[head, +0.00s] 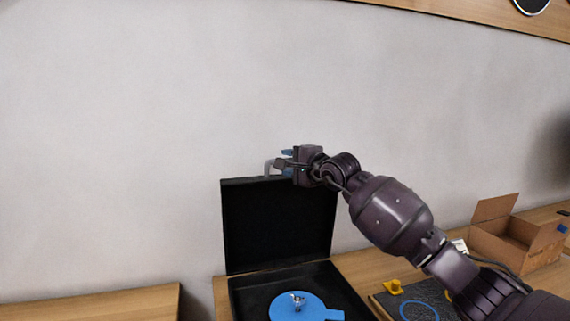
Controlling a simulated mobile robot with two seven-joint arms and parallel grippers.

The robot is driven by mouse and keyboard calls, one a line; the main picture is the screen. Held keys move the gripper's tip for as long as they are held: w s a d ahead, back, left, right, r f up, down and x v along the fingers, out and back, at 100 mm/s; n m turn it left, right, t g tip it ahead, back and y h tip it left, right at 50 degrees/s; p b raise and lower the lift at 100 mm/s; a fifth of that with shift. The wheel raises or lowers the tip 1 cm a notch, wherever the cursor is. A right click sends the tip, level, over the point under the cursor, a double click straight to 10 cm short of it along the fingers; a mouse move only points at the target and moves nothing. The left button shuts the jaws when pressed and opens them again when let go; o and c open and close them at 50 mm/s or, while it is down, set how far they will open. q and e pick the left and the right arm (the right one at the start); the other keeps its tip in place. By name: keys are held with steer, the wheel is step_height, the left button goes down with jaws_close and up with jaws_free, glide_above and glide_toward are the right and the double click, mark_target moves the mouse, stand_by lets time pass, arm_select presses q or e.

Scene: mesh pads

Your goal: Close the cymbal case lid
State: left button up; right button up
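The black cymbal case (242,301) sits on the wooden table with its lid (278,225) standing upright, open, at the back. A grey handle (268,167) sticks up from the top edge of the lid. My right gripper (284,162) is at the lid's top edge, beside the handle. Its blue-tipped fingers look spread apart, with part of the handle seeming to lie between them; contact is not clear. Inside the case lies a blue disc (298,311) with a small metal piece (297,298) on it. My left gripper is out of view.
An open cardboard box (505,238) stands on the table at the right. A dark mesh pad (420,300) and a yellow piece (393,287) lie right of the case, below my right arm. A plain wall rises behind the lid.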

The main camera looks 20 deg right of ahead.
steer(key=shift+x, duration=0.95)
steer(key=shift+c, duration=0.4)
jaws_close()
